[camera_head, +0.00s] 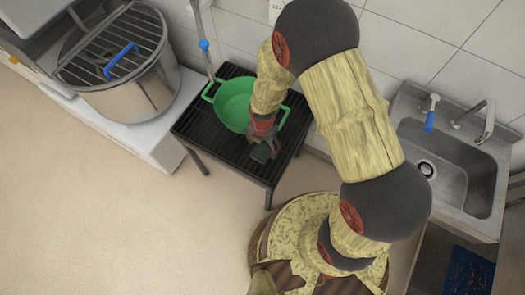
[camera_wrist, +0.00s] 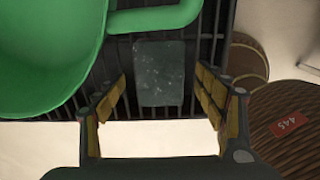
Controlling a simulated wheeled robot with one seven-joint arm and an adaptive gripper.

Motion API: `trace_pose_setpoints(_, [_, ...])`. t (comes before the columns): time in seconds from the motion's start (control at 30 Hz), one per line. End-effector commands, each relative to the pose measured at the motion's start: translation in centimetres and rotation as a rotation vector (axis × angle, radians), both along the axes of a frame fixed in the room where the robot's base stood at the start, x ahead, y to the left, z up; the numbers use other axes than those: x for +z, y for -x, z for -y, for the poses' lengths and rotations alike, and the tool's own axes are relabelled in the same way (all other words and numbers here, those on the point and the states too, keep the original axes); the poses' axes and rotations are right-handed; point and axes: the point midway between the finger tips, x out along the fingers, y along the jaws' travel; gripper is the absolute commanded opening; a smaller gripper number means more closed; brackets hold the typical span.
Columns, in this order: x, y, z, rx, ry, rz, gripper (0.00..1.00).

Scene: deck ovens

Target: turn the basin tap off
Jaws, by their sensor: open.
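The steel basin (camera_head: 480,185) is at the right of the head view, with a round drain in its floor. A metal tap (camera_head: 488,122) with a curved spout stands at its back right corner. A white fitting with a blue lever (camera_head: 429,120) stands to the left of it on the back rim. I cannot tell whether water runs. My gripper (camera_head: 262,147) is far left of the basin, over the black slatted stand beside the green pot. In the wrist view my gripper (camera_wrist: 160,103) is open, with nothing held between its fingers.
The green two-handled pot (camera_head: 234,104) sits on the black slatted stand (camera_head: 205,128); it fills the upper left of the wrist view (camera_wrist: 45,60). A grey rectangular piece (camera_wrist: 160,75) shows beyond my fingers. A large steel pot (camera_head: 135,90) stands at left. Open floor lies in front.

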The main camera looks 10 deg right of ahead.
Motion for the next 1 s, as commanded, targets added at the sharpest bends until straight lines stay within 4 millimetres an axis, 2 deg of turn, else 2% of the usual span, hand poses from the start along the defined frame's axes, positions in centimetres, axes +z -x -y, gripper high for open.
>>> trace_pose_setpoints(0.03, [-1.2,0.1,0.0,0.0,0.001,-0.001,0.7])
trace_pose_setpoints(0.13, [-2.3,0.1,0.0,0.0,0.0,-0.001,0.7])
trace_pose_setpoints(0.37, [-2.3,0.0,0.0,-0.001,0.001,0.001,0.7])
trace_pose_setpoints(1.0, [-2.3,0.0,0.0,-0.001,0.0,0.0,0.38])
